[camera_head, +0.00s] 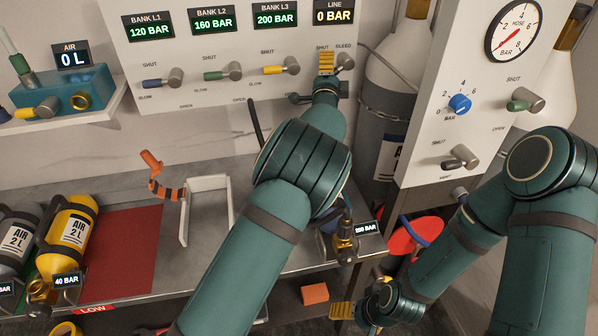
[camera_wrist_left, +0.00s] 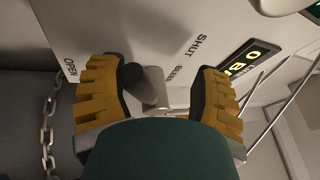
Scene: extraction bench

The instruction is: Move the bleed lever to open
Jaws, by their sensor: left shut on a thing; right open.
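The bleed lever (camera_head: 346,61) is at the right end of the upper panel's row, under the SHUT and BLEED labels. In the left wrist view its metal hub (camera_wrist_left: 157,88) and dark handle (camera_wrist_left: 132,76) show between my yellow fingers. The handle points left, toward the side with the OPEN label, and meets the left finger. My left gripper (camera_head: 326,62) is at the panel, shut on the lever; it also shows in the left wrist view (camera_wrist_left: 160,90). The gripper hides much of the lever in the head view. My right gripper (camera_head: 343,310) is open, low at the bench front.
The LINE display (camera_head: 334,11) reads 0 BAR. Blue, green and yellow bank levers (camera_head: 282,67) line the panel to the left. A chained grey cylinder (camera_head: 388,95) and a gauge panel (camera_head: 470,100) stand to the right. A white frame (camera_head: 206,210) is on the bench.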

